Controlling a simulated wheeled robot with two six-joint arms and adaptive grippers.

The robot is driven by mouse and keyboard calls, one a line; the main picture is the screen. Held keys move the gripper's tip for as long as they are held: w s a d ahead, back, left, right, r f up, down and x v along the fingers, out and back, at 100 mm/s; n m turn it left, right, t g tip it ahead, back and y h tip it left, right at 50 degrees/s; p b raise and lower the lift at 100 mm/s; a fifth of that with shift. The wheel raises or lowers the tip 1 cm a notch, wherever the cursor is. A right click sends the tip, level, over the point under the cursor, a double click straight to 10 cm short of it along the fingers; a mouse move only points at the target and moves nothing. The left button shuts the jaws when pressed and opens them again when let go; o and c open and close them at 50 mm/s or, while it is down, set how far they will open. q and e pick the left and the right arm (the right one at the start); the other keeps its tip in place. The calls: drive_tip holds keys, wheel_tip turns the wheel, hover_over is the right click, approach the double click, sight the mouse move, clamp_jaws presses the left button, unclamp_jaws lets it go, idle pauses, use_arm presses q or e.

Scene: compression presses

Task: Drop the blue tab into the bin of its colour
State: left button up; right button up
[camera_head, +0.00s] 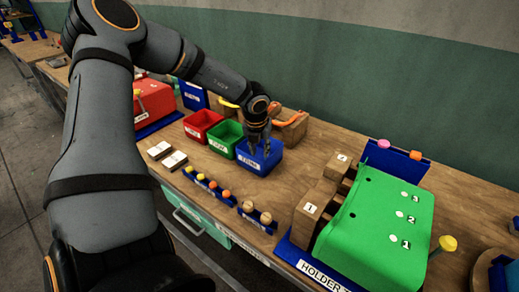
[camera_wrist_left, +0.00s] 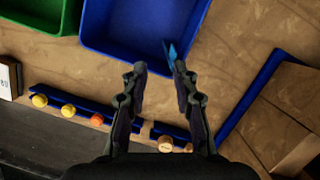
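The blue bin (camera_head: 262,163) stands at the right end of a row of small bins on the bench. My left gripper (camera_head: 258,146) is above it, pointing down. In the left wrist view the blue bin (camera_wrist_left: 105,45) lies just beyond the fingertips. There my left gripper (camera_wrist_left: 157,70) is open, with a clear gap between the fingers. A small, thin blue piece, which looks like the blue tab (camera_wrist_left: 171,52), shows by the right fingertip, against the bin's near right edge. I cannot tell whether it touches the finger. My right gripper is not in view.
The green bin (camera_head: 222,140) and red bin (camera_head: 199,126) stand left of the blue one. Blue racks with yellow and orange pegs (camera_head: 207,183) lie in front. A green press (camera_head: 375,222) with wooden blocks stands to the right.

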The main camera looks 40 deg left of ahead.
use_arm(q)
drive_tip(key=p+v, duration=0.5)
drive_tip(key=v, duration=0.8)
drive_tip(key=shift+w, duration=0.15)
drive_tip(key=shift+a, duration=0.1)
